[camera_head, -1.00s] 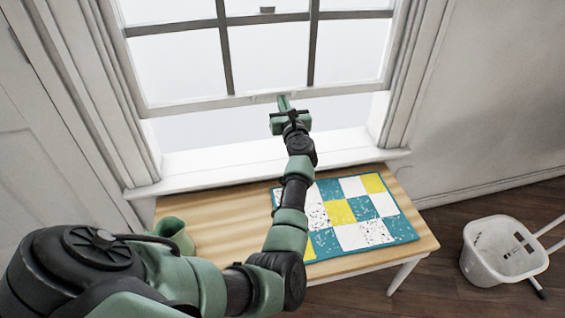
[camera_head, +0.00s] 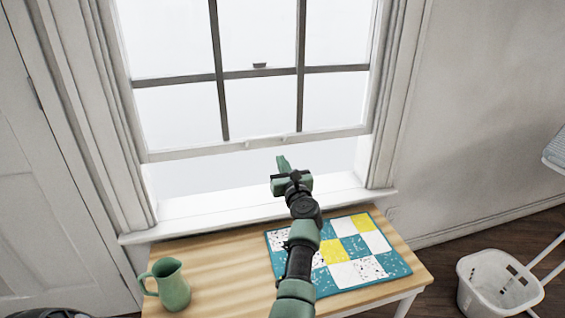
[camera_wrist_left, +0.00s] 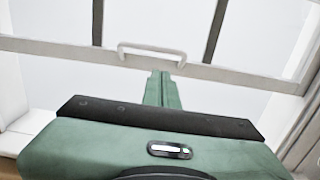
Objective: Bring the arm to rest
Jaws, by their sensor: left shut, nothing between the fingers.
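My left gripper (camera_head: 283,164) is shut and empty. In the head view it is raised over the back of the table, in front of the open gap under the window sash (camera_head: 250,146). In the left wrist view its closed fingers (camera_wrist_left: 162,90) point up toward the sash's bottom rail and a white lift handle (camera_wrist_left: 152,53). The fingertips appear just below the handle, and I cannot tell whether they touch it. My left arm reaches in from the bottom of the head view, over the quilted mat. My right gripper is not in view.
A wooden table (camera_head: 225,262) stands under the window sill (camera_head: 235,207). A green pitcher (camera_head: 172,285) stands at its left, and a teal, white and yellow patchwork mat (camera_head: 345,274) lies at its right. A white basket (camera_head: 490,285) is on the floor at right.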

